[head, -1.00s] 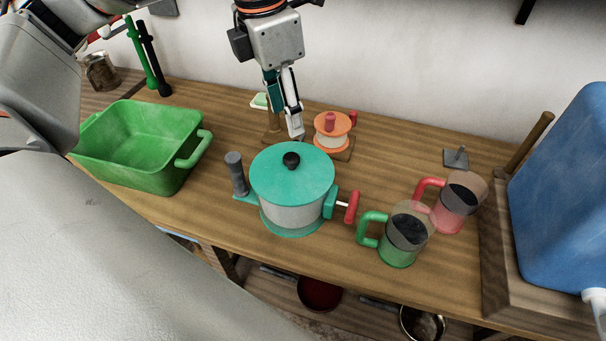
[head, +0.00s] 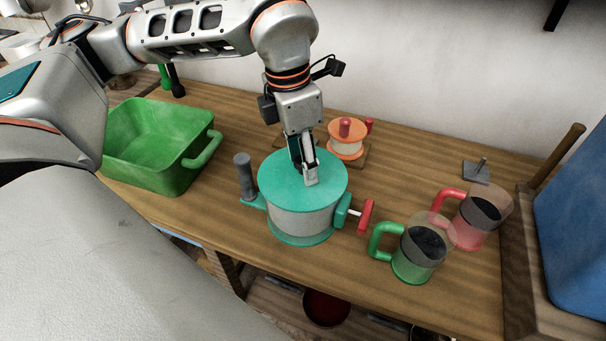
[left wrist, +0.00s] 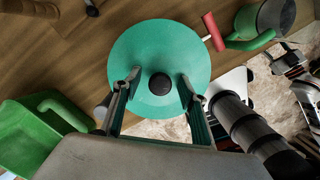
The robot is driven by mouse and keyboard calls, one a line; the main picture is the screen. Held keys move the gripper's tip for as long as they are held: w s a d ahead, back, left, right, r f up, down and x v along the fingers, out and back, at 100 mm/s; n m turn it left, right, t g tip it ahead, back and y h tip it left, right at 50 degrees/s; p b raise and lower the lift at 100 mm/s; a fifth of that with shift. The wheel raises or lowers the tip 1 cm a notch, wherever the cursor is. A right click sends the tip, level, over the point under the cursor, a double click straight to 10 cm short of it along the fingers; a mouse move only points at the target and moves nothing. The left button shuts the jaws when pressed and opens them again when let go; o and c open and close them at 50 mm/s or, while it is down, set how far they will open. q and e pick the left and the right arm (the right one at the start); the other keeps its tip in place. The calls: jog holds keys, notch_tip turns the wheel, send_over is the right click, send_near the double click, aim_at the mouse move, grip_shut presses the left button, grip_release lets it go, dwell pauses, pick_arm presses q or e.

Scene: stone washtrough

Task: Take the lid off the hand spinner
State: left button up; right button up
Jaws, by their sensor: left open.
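The hand spinner (head: 300,222) is a pale drum with a teal base, a grey upright handle on its left and a red crank handle on its right. Its teal lid (head: 332,178) is on top. My left gripper (head: 309,182) points down at the middle of the lid and hides the knob in the head view. In the left wrist view, the black lid knob (left wrist: 160,83) lies between the two spread fingers of the left gripper (left wrist: 160,84). The fingers stand apart from the knob on both sides.
A green basin (head: 150,150) stands to the left. An orange-topped spool (head: 347,137) is behind the spinner. A green-handled mug (head: 413,262) and a red-handled mug (head: 470,232) stand to the right, near a blue container (head: 575,220). Bare wood lies in front of the mugs.

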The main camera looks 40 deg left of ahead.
pick_arm(q)
jog(key=shift+f, duration=0.1)
grip_shut()
